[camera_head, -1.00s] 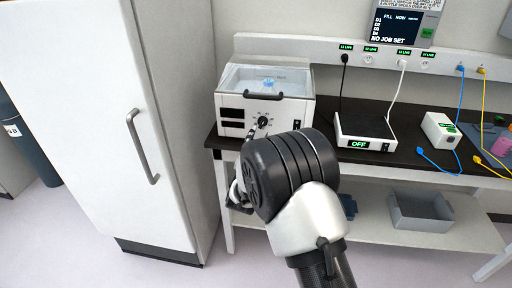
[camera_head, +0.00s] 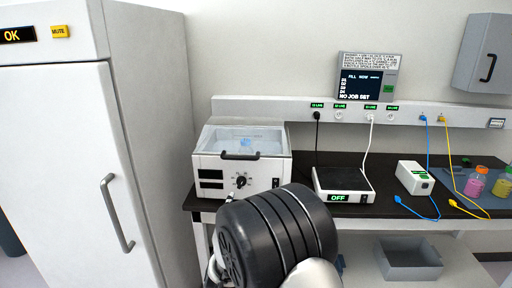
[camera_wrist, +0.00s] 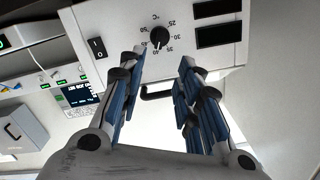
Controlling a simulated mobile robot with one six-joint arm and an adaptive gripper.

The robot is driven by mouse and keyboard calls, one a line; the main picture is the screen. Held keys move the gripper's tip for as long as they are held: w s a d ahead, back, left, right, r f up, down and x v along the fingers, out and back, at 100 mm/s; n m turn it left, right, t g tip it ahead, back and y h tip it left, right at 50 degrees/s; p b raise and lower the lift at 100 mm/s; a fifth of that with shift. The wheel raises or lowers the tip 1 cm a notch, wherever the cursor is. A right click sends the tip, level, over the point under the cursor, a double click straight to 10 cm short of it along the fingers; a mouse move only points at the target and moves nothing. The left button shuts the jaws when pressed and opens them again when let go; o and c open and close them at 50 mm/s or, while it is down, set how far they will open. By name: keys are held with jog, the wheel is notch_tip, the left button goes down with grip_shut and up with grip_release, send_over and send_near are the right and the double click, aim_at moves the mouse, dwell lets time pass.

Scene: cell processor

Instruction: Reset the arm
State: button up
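My gripper (camera_wrist: 155,95) shows in the wrist view with its blue-padded fingers spread apart and nothing between them. It faces the front of a white box-shaped device with a temperature dial (camera_wrist: 160,38), which appears upside down there. In the head view my arm's black and white links rise at the bottom centre, in front of the bench edge. They hide most of my gripper there.
A tall white fridge-like cabinet (camera_head: 55,170) stands at left. On the dark bench top (camera_head: 290,203) are a flat device reading OFF (camera_head: 342,180), a small white box (camera_head: 415,178) and bottles (camera_head: 476,182). A wall screen (camera_head: 362,84) reads NO JOB SET. A grey bin (camera_head: 410,262) sits below.

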jog(key=s+d+r+n+g+y, duration=0.1)
jog(key=s+d+r+n+g, duration=0.15)
jog(key=s+d+r, duration=0.35)
jog(key=s+d+r+n+g+y, duration=0.1)
jog(key=s+d+r+g+y, duration=0.1)
jog(key=s+d+r+g, duration=0.45)
jog(key=s+d+f+g+h, duration=0.1)
jog(key=s+d+f, duration=0.1)
jog(key=s, duration=0.7)
jog(key=s+d+f+n+g+h, duration=0.1)
jog(key=s+d, duration=0.3)
jog(key=s, duration=0.6)
jog(key=s+d+f+g+h, duration=0.1)
jog(key=s+d, duration=0.3)
jog(key=s, duration=0.6)
jog(key=shift+f+g, duration=0.3)
jog(key=shift+f, duration=0.6)
jog(key=shift+n, duration=0.25)
jog(key=shift+c, duration=0.2)
